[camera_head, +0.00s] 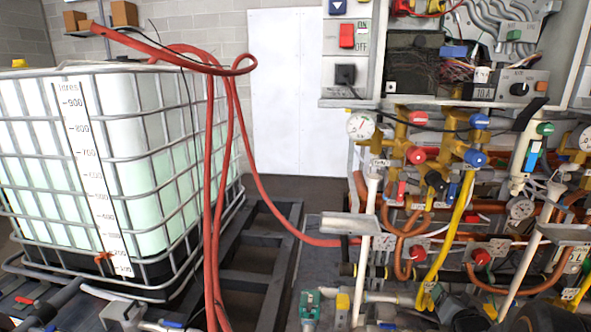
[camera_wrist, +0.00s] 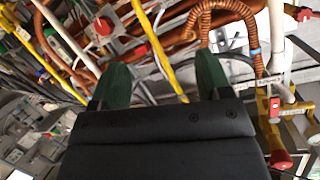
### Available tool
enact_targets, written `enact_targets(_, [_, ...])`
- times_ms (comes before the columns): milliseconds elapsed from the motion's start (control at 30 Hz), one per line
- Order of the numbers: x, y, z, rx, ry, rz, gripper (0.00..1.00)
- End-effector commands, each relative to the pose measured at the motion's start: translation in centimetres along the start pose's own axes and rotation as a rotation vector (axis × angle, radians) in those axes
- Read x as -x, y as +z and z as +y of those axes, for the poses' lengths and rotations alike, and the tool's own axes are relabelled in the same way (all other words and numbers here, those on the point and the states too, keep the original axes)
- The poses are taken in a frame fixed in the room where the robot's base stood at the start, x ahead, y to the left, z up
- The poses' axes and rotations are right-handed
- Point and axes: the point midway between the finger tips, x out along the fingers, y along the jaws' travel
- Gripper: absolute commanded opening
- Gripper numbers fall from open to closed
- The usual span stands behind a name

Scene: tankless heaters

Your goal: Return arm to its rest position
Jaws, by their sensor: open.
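My gripper (camera_wrist: 161,62) shows in the wrist view as a wide black body with two dark green fingers spread apart. It is open, and nothing is between the fingers. Beyond the fingertips are copper pipes, a yellow pipe (camera_wrist: 160,50) and a red-handled valve (camera_wrist: 104,26). I cannot tell whether the fingers touch any pipe. In the head view I cannot clearly make out the gripper.
A caged water tank (camera_head: 140,170) stands on the left, with a red hose (camera_head: 208,200) draped over it. On the right are dense copper and yellow pipes, a gauge (camera_head: 360,125) and an open electrical box (camera_head: 415,65). A white door (camera_head: 290,90) is behind.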

Motion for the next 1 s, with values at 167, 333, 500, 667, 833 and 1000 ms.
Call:
enact_targets(167, [3.1, -5.3, -5.5, 0.125, 0.089, -0.145, 0.71])
enact_targets(333, [8.9, -8.7, -11.8, 0.253, 0.148, -0.390, 0.71])
enact_targets(500, [15.8, -10.1, -17.2, 0.353, 0.105, -0.648, 0.71])
enact_targets(667, [21.4, -10.6, -20.4, 0.429, 0.030, -0.836, 0.71])
enact_targets(833, [24.8, -10.7, -22.0, 0.477, -0.031, -0.950, 0.71])
enact_targets(1000, [25.9, -10.5, -22.4, 0.493, -0.052, -0.987, 0.71])
